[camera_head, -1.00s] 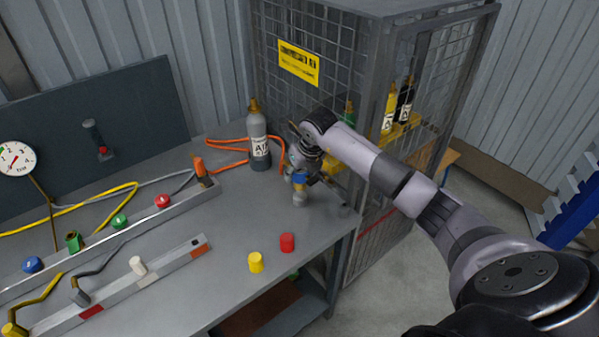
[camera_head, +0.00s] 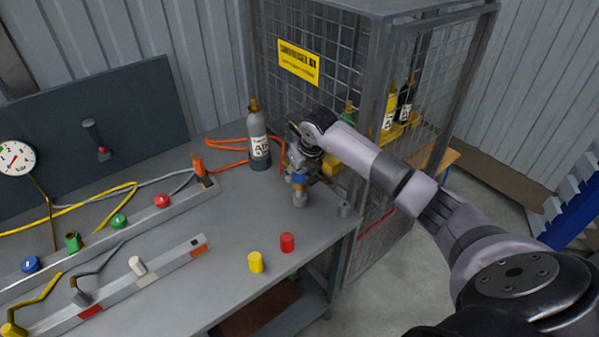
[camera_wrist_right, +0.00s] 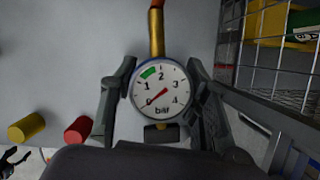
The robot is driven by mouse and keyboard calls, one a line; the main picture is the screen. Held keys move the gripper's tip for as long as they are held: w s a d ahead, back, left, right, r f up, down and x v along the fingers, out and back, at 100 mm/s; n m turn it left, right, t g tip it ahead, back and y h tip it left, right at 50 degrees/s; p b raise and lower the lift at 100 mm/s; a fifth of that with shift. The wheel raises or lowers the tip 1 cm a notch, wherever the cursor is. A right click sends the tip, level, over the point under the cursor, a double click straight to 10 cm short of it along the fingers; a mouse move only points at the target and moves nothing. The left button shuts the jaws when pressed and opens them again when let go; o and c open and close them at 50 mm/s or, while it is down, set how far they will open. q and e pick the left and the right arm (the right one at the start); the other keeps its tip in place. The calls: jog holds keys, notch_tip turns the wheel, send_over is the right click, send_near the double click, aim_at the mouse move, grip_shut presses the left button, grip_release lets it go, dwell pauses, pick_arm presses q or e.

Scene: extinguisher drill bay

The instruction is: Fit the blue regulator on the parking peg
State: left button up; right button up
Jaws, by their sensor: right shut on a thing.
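My right gripper (camera_head: 300,165) is low over the right end of the bench, shut on the blue regulator (camera_head: 299,180). In the right wrist view the regulator's round bar dial (camera_wrist_right: 160,92) sits between the two fingers, with a brass stem (camera_wrist_right: 156,32) above it. A small grey rounded piece (camera_head: 300,199) shows directly under the blue part; I cannot tell whether it is the parking peg or part of the regulator, nor whether they touch. My left gripper does not show in the head view.
A grey AIR cylinder (camera_head: 259,145) with an orange hose stands behind the gripper. The mesh cage (camera_head: 330,60) is close on the right. A yellow cap (camera_head: 256,262) and a red cap (camera_head: 287,242) stand in front. The bench (camera_head: 225,235) is bare between them and the rails.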

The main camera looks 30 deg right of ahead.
jog(key=shift+f, duration=0.2)
jog(key=shift+f+b, duration=0.75)
jog(key=shift+f+b, duration=0.85)
jog(key=shift+f, duration=0.1)
dwell(0.9)
jog(key=o, duration=1)
jog(key=shift+o, duration=1.3)
